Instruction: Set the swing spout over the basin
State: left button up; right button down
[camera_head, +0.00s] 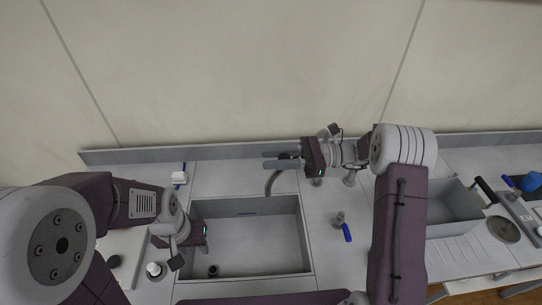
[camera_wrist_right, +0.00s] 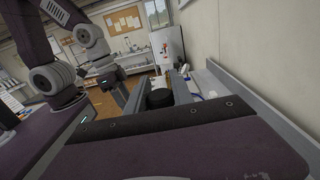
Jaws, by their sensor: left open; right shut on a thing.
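The grey basin (camera_head: 245,268) is sunk in the counter at centre left. The swing spout (camera_head: 271,182) is a grey curved tube behind it. Its free end hangs near the basin's back rim; I cannot tell exactly how far over the rim it reaches. My right gripper (camera_head: 281,160) is shut at the top of the spout, with a dark round part (camera_wrist_right: 158,98) between its fingers in the right wrist view. The fingers partly hide the spout's top. My left gripper (camera_head: 190,248) is open and empty, low by the basin's left edge. My left arm also shows in the right wrist view.
A blue-handled tap-like fitting (camera_head: 341,225) stands right of the basin. A wall runs behind the counter. A white item (camera_head: 179,177) and a small jar (camera_head: 154,269) are at left.

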jog(key=c, duration=1.1)
grip_release()
jog(key=shift+s, duration=0.1)
jog(key=shift+s+d, duration=0.1)
jog(key=shift+d, duration=0.1)
jog(key=d+b, duration=0.2)
jog(key=d, duration=0.7)
jog(key=shift+b, duration=0.3)
